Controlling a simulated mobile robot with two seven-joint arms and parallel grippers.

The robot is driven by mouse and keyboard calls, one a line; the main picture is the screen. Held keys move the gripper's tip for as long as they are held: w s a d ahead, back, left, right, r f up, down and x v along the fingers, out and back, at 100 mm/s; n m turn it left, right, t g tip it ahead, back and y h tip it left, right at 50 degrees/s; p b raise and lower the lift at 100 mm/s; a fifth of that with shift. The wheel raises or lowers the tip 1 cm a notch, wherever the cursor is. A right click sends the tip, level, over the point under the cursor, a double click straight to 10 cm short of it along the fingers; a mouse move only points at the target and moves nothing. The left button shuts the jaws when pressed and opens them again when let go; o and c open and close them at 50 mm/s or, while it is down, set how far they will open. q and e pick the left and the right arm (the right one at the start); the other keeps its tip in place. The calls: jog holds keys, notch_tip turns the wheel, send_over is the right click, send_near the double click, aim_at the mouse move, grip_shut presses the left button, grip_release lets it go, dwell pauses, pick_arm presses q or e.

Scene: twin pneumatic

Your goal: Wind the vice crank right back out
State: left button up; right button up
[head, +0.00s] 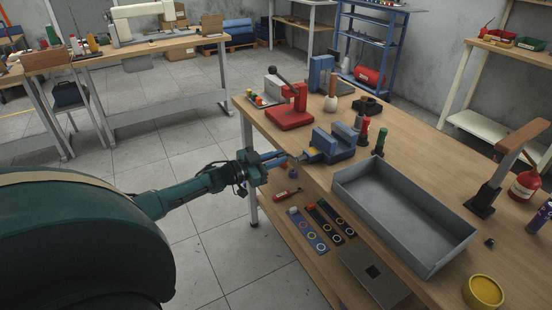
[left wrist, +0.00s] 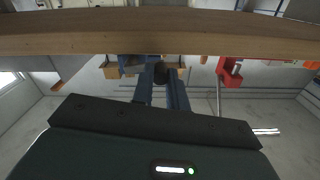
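The blue vice (head: 338,143) stands at the near left edge of the wooden bench, with its crank side facing out past the edge. My left gripper (head: 281,158) is just off that edge at the crank. In the left wrist view my two fingers (left wrist: 161,90) stand apart with a dark round end of the vice crank (left wrist: 160,72) between them. It fills the gap, so the gripper looks shut on it. The rest of the crank is mostly hidden by the fingers. My right gripper is in neither view.
A red press (head: 291,113) stands behind the vice, and screwdrivers (head: 381,141) stand to its right. A grey tray (head: 402,216) lies in front of it. The bench edge (left wrist: 160,42) crosses the left wrist view close to the fingers.

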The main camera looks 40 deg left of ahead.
pick_arm(q)
jog(key=o, duration=0.5)
jog(key=shift+c, duration=0.2)
jog(key=p+v, duration=0.1)
jog(key=v, duration=1.2)
jog(key=shift+s+d, duration=0.1)
